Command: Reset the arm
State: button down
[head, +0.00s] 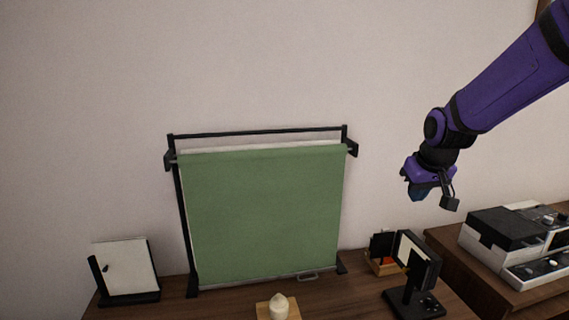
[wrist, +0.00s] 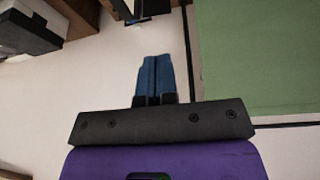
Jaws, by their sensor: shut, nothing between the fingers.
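My purple arm reaches in from the upper right in the head view. My gripper (head: 416,190) hangs in the air in front of the wall, to the right of the green screen and above the tabletop. In the wrist view its two blue fingers (wrist: 155,78) lie side by side, shut and empty. Nothing touches the gripper.
A green screen (head: 265,215) on a black frame stands on the wooden table (head: 345,300). A white panel (head: 128,268) stands at left, a cream object (head: 279,306) in front. A black stand (head: 412,300) and small box (head: 383,262) are at right. A machine (head: 500,238) sits on a side cabinet (head: 455,258).

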jog(key=s+r, duration=0.4)
jog(key=s, duration=1)
jog(key=s+r+m, duration=0.1)
jog(key=s+r, duration=0.4)
jog(key=s, duration=0.9)
jog(key=shift+a+t, duration=0.2)
jog(key=shift+t, duration=0.1)
